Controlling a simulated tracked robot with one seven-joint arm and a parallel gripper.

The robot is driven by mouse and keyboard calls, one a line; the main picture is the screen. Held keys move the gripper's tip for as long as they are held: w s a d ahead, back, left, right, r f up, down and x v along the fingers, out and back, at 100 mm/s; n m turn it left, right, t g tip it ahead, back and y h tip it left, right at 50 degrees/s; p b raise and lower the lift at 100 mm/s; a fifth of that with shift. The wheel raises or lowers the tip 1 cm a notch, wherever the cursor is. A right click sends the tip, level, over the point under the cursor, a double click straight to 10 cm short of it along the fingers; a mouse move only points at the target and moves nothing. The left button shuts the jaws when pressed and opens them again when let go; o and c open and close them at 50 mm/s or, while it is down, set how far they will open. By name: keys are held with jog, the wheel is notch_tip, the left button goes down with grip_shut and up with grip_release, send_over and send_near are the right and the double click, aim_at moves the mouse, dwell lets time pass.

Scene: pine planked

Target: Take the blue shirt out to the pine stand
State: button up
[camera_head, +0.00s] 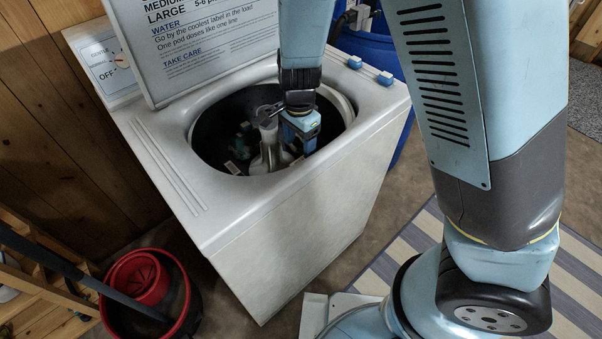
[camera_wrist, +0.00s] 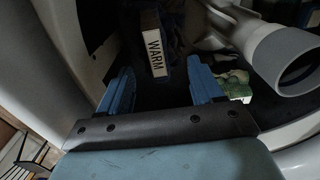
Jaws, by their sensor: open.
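The open top-loading washer (camera_head: 240,230) stands in the middle of the head view. My gripper (camera_head: 300,130) reaches down inside its dark tub, beside the pale agitator (camera_head: 268,145). In the wrist view my gripper (camera_wrist: 159,68) is open, with its two blue fingers apart and nothing held between them. Dark, dim bluish cloth (camera_wrist: 183,38) lies beyond the fingertips; I cannot tell whether it is the blue shirt. A white tag reading WARM (camera_wrist: 155,55) is between the fingers and the cloth. The pine stand cannot be made out with certainty.
The agitator's wide grey end (camera_wrist: 285,62) is close to the right finger, with a green and white item (camera_wrist: 236,84) beneath it. The raised lid (camera_head: 200,40) stands behind the tub. A red and black bucket (camera_head: 150,290) and wooden slatted furniture (camera_head: 40,305) are at lower left.

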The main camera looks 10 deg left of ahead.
jog(key=shift+d+f, duration=0.15)
jog(key=shift+f, duration=1.5)
jog(key=shift+d+f, duration=0.1)
jog(key=shift+f, duration=1.55)
jog(key=shift+s, duration=0.1)
jog(key=shift+c, duration=0.4)
grip_shut()
